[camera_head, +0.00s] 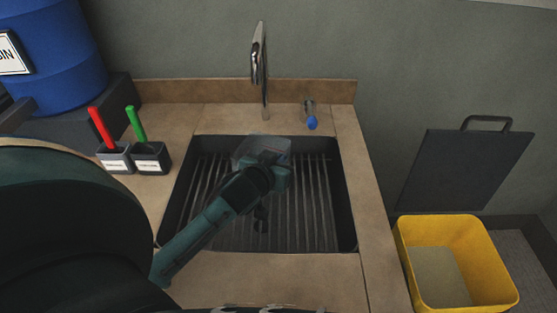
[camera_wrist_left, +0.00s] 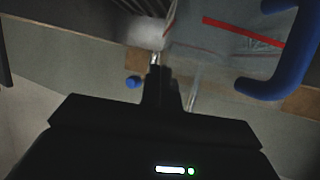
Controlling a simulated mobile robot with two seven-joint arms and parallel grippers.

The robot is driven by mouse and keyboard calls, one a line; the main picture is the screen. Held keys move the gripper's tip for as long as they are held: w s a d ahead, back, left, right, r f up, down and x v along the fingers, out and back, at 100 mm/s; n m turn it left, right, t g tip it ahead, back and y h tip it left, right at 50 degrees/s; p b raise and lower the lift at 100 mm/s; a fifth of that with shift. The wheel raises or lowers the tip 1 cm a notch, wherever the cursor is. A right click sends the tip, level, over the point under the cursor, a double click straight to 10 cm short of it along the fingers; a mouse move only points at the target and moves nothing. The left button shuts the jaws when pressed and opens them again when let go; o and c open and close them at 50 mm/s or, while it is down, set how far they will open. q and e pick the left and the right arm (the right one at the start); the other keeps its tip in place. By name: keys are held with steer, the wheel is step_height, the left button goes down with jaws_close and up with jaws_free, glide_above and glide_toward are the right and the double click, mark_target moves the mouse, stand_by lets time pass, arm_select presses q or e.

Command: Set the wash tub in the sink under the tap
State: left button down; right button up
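The wash tub (camera_head: 250,147) is a clear, see-through box at the back of the sink (camera_head: 305,236), in front of the tap (camera_head: 260,60). In the left wrist view the wash tub (camera_wrist_left: 215,45) fills the upper right, with a red line on it and a blue handle (camera_wrist_left: 268,88) beside it. My left gripper (camera_head: 270,160) is over the sink, at the tub's near side. Its dark fingers (camera_wrist_left: 160,80) are close together at the tub's edge and appear shut on it. The fingertips are hidden in the head view. I cannot tell whether the tub touches the sink floor.
Two small holders (camera_head: 150,158) with a red and a green handle stand left of the sink. A blue-ended fitting (camera_head: 312,122) is right of the tap. A blue barrel (camera_head: 55,55) is at the back left.

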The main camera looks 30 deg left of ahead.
arm_select(q)
steer(key=shift+r, duration=0.1)
steer(key=c, duration=1.6)
jaws_free()
steer(key=shift+c, duration=0.2)
steer(key=v, duration=1.2)
